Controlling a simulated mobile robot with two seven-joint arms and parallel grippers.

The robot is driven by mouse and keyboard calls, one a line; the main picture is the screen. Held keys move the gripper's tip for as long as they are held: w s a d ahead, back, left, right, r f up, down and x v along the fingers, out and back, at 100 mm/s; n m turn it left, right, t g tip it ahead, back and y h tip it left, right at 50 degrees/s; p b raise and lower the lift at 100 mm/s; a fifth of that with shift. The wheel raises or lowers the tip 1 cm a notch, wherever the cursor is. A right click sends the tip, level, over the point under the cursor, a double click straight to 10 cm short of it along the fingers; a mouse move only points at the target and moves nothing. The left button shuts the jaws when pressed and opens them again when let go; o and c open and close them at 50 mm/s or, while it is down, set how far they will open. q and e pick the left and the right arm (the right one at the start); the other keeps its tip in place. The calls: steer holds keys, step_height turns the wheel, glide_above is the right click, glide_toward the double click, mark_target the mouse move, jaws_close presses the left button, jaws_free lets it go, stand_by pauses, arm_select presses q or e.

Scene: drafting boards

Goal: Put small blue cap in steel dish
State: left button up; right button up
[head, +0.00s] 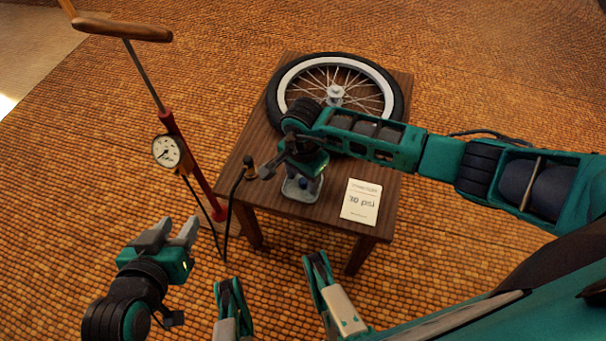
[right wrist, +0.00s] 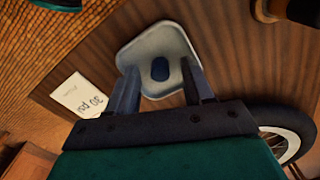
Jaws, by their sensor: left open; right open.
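The steel dish (head: 300,194) is a small grey square dish with rounded corners on the front part of the wooden table. The right wrist view shows its rim and floor (right wrist: 147,42). The small blue cap (right wrist: 160,69) is dark blue and appears inside the dish, near its middle. My right gripper (right wrist: 159,72) is open over the dish, with one finger on each side of the cap and gaps between. In the head view, the right gripper (head: 302,182) points down and hides part of the dish. My left gripper (head: 173,231) is open and empty, left of the table.
A spoked wheel (head: 336,93) lies at the table's back. A "30 psi" card (head: 361,202) lies right of the dish. A floor pump with a gauge (head: 167,152) stands left of the table (head: 250,150), its hose end (head: 250,164) by the table's left edge.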

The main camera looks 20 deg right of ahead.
arm_select(q)
steer(key=r+p, duration=0.1)
steer(key=p, duration=0.1)
steer(key=a+r+p, duration=0.1)
steer(key=p, duration=0.1)
steer(key=shift+s+a, duration=0.2)
steer(key=shift+s, duration=0.1)
arm_select(e)
step_height(320, 180, up, 13)
arm_select(q)
steer(key=shift+f+y, duration=0.1)
steer(key=shift+y, duration=0.2)
